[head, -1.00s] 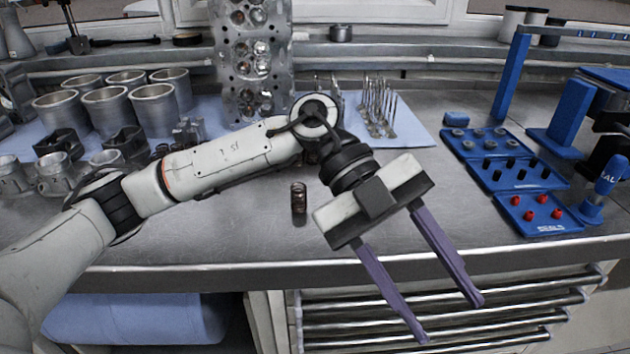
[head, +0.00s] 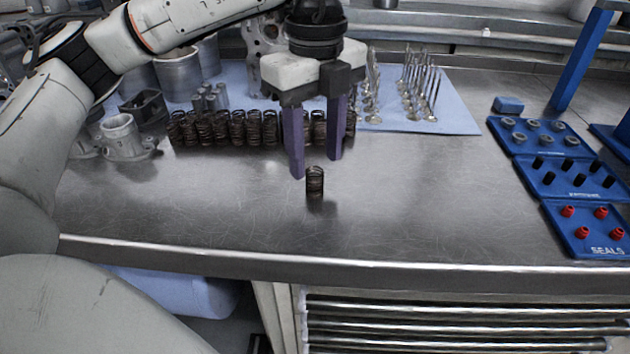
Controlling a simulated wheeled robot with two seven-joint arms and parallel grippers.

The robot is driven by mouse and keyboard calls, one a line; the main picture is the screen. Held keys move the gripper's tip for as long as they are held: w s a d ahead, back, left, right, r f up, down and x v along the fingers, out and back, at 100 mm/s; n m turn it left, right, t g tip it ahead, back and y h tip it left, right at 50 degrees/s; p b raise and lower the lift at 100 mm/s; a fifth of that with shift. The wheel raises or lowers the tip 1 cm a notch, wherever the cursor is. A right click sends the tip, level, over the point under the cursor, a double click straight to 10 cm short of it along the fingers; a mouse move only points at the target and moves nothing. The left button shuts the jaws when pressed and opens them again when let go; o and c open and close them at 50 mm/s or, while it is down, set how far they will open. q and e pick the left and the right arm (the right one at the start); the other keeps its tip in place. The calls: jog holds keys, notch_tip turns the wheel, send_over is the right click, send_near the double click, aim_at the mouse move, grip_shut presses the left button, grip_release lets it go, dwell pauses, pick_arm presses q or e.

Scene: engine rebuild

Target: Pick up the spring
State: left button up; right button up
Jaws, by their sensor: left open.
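A single dark coil spring (head: 315,181) stands upright on the bare steel bench, in front of a row of similar springs (head: 237,129). My left gripper (head: 316,168) points down with its two purple fingers apart. Its fingertips appear just behind and above the lone spring in the picture, one a little left of it and one a little right. Nothing shows between the fingers except springs of the row behind. I cannot tell how high the fingertips are above the bench. My right gripper does not show.
Several valves (head: 418,88) stand on the blue mat (head: 455,116) behind. Metal cylinders (head: 178,75) and small housings (head: 120,136) are at the left. Blue trays with red seals (head: 590,228) lie at the right. The bench (head: 420,200) is clear around the lone spring, up to its front edge.

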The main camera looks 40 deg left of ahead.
aim_at(316, 177)
pick_arm(q)
notch_tip(316, 177, down, 5)
jog(key=shift+s, duration=0.1)
grip_shut()
dwell(0.3)
